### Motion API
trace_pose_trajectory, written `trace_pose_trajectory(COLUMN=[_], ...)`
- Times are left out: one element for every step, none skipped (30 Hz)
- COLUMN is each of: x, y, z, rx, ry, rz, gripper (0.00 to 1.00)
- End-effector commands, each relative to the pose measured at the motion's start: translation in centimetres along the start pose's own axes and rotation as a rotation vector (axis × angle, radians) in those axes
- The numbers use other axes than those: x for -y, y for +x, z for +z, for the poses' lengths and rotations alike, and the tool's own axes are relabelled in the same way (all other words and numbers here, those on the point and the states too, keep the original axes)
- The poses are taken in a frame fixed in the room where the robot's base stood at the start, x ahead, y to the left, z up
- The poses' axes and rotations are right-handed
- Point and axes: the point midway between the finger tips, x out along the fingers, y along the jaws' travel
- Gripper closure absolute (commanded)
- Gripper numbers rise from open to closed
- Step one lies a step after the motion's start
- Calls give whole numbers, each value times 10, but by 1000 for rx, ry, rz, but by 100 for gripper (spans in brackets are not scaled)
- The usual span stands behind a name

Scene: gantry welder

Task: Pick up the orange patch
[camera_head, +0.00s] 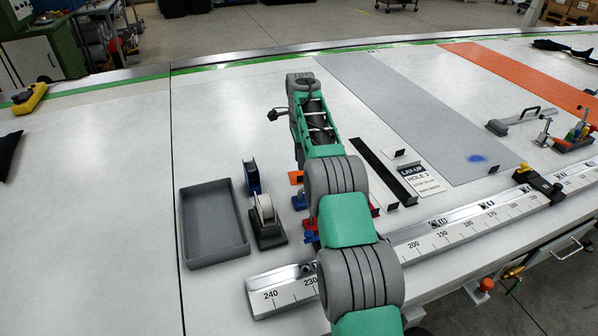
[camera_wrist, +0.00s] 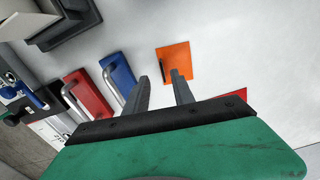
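The orange patch (camera_wrist: 178,58) is a small flat square with a dark strip along its left edge, lying on the pale table in the wrist view. In the head view only a bit of the orange patch (camera_head: 295,177) shows to the left of my arm. My gripper (camera_wrist: 160,84) is open and empty, its two grey fingers pointing toward the patch. The right fingertip overlaps the patch's lower edge in the picture; the left one lies to its left. I cannot tell the height of the fingers above the table. The head view does not clearly show the fingers.
Blue (camera_wrist: 118,74) and red (camera_wrist: 88,95) pieces with metal handles lie left of the fingers. Another red piece (camera_wrist: 234,94) is partly hidden by my gripper. A grey tray (camera_head: 186,225), a tape dispenser (camera_head: 266,220) and a ruler rail (camera_head: 440,241) are nearby.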

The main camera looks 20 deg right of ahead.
Motion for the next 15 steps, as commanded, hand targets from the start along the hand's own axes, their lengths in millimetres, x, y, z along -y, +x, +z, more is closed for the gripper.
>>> trace_pose_trajectory(x=[-1, -1, -1, 0, 0, 0, 1, 2, 2, 2, 3, 3, 3, 3, 3], y=[7, 12, 17, 20, 24, 31, 36, 41, 49, 55, 59, 63, 65, 66, 67], z=[-3, -4, -6, -6, -7, -8, -8, -8, -7, -7, -7, -6, -6, -6, -6], rx=[0, 0, 0, 0, 0, 0, 0, 0, 0, 1, 1, 1, 1, 1, 1], ry=[4, 5, 6, 7, 8, 8, 8, 7, 7, 6, 6, 5, 5, 4, 4], rz=[3, 3, 3, 3, 3, 4, 4, 3, 3, 3, 2, 0, -1, -1, -1], gripper=[70, 70, 70, 70, 70, 70, 70, 70, 70, 70, 70, 70, 70, 70, 70])
